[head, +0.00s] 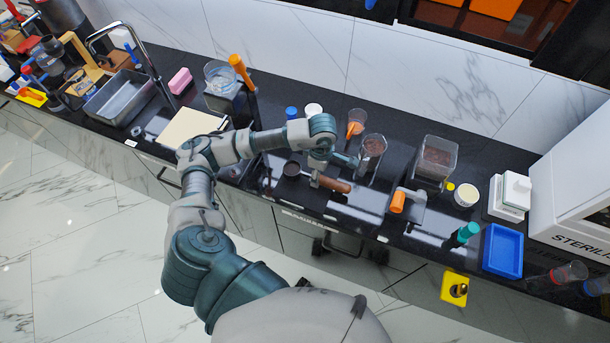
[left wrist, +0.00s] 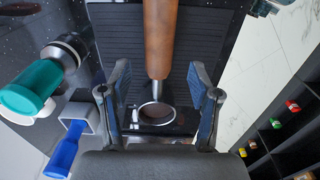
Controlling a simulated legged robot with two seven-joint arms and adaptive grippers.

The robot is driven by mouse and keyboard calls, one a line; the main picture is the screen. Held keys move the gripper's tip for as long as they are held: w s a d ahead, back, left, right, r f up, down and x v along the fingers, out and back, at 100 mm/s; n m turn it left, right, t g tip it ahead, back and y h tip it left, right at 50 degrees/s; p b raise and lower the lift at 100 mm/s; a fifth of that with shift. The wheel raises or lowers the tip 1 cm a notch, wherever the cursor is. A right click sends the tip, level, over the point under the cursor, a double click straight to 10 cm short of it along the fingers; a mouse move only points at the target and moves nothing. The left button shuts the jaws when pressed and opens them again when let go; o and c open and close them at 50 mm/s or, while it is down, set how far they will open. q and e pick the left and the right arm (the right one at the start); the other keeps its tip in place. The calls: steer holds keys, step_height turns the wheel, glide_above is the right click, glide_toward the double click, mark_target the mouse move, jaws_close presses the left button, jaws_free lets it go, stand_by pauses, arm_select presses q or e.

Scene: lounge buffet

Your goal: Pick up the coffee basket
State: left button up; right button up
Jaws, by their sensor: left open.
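The coffee basket, a round metal cup with a brown inside (left wrist: 157,115) and a long brown wooden handle, lies on the black counter. In the left wrist view its handle runs to the top edge, and the cup sits between the finger bases. In the head view its wooden handle (head: 336,185) shows beside my left gripper (head: 318,176). My left gripper (left wrist: 158,70) is open, with a finger on each side of the handle's neck and visible gaps to both. In the head view my gripper partly hides the basket. My right gripper is in neither view.
A clear cup of brown grounds (head: 373,146) and an orange scoop (head: 355,128) stand close behind the gripper. An orange-handled tool (head: 397,202) and a blue tray (head: 503,250) lie to the right. A teal-handled tool (left wrist: 30,88) shows in the left wrist view.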

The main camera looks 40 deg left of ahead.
arm_select(q)
steer(key=f, duration=0.4)
steer(key=shift+w+a+p, duration=0.1)
steer(key=shift+a+p, duration=0.15)
steer(key=shift+p, duration=0.05)
steer(key=shift+a+f, duration=0.1)
steer(key=shift+f, duration=0.2)
steer(key=shift+d, duration=0.2)
steer(key=shift+c, duration=1.2)
steer(key=shift+d+r, duration=0.1)
steer(key=shift+d, duration=0.1)
jaws_close()
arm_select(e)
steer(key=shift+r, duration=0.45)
arm_select(q)
steer(key=shift+a+r, duration=0.1)
steer(key=shift+a, duration=0.1)
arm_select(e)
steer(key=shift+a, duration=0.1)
